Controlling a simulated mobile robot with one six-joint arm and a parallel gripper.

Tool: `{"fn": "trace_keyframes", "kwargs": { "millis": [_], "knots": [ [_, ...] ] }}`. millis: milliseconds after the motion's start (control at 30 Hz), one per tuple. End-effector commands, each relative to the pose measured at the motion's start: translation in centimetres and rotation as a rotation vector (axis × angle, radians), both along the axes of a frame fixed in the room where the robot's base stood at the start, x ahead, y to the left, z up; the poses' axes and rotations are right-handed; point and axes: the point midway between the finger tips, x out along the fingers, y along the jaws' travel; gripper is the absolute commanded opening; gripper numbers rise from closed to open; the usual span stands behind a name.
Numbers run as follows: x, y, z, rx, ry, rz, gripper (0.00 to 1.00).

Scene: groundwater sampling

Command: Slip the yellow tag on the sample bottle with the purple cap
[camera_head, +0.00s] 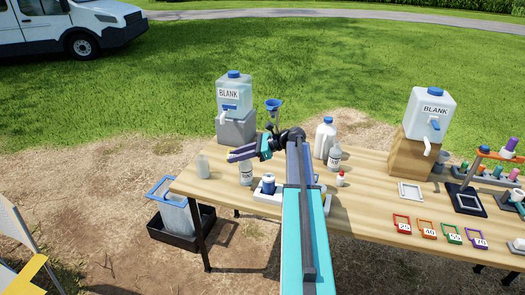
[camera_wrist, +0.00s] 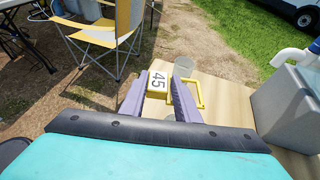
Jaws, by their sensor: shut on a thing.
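My gripper (camera_wrist: 160,90) is shut on the yellow tag (camera_wrist: 157,82), which is marked 45. The tag's open yellow loop (camera_wrist: 200,92) sticks out to the right of the fingers in the wrist view. I cannot tell which is the purple-capped sample bottle.
Red (camera_head: 402,223), orange (camera_head: 427,229), green (camera_head: 452,235) and purple (camera_head: 477,240) tags lie at the front right. Two BLANK jugs (camera_head: 234,95) (camera_head: 431,112) stand at the back. A clear cup (camera_head: 203,164) is at the left. A white frame (camera_head: 410,193) lies mid-right.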

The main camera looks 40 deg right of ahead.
Motion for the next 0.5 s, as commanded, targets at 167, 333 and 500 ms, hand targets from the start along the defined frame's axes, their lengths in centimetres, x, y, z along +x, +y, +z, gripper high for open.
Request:
{"fn": "trace_keyframes", "kwargs": {
  "millis": [167,333,500],
  "knots": [
    [0.9,7.5,-0.7,0.001,0.002,0.067,0.08],
    [1.0,14.1,-1.2,0.0,0.002,0.121,0.08],
    [0.3,20.6,-1.7,-0.001,0.002,0.166,0.08]
  ]
}}
